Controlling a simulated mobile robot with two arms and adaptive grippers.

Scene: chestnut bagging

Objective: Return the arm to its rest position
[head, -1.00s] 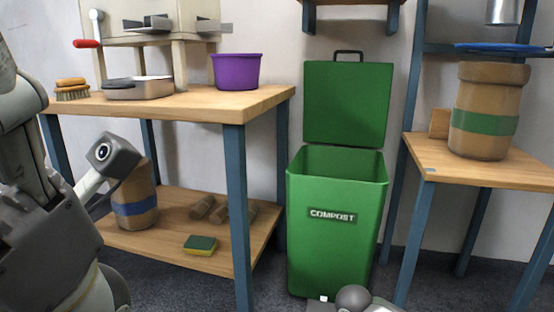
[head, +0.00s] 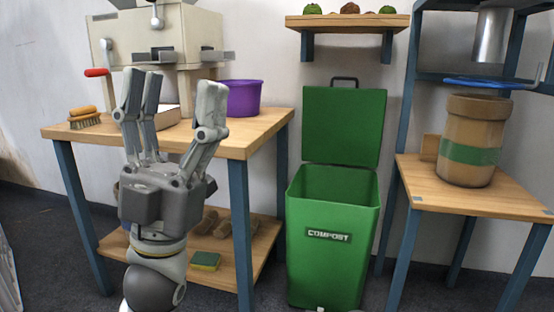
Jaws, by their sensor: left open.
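My left gripper (head: 168,95) stands upright in the head view, in front of the left wooden table (head: 262,128). Its fingers point up and are spread wide apart, with nothing between them. My right gripper is not in the head view.
A purple bowl (head: 240,97) and a brush (head: 84,118) are on the left table, below a cream machine (head: 200,38). A green compost bin (head: 333,265) stands open at the centre. A bag with a green band (head: 470,170) stands on the right table (head: 478,200).

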